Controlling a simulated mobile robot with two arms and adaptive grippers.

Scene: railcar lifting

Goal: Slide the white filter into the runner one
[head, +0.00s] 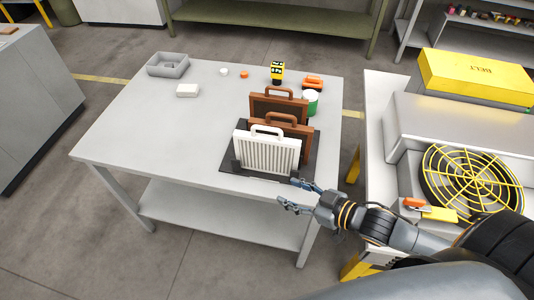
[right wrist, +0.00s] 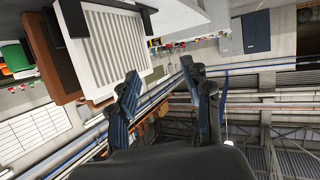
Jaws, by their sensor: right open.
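The white filter (head: 268,153), a pleated panel with a loop handle on top, stands upright at the front of a black rack (head: 232,160) on the grey table. Two brown filters (head: 279,108) stand behind it. My right gripper (head: 289,190) is open and empty, near the table's front right edge, in front of and right of the white filter, not touching it. In the right wrist view the white filter (right wrist: 122,48) is up and left of the open fingers (right wrist: 160,70). I cannot make out which part is runner one. My left gripper is out of view.
The grey table (head: 130,135) also holds a grey tray (head: 167,66), a white block, a yellow-black device (head: 277,72), and a green-white can (head: 310,101). At right stands a machine with a yellow fan guard (head: 470,178) and a yellow belt box (head: 478,77). The table's left half is mostly clear.

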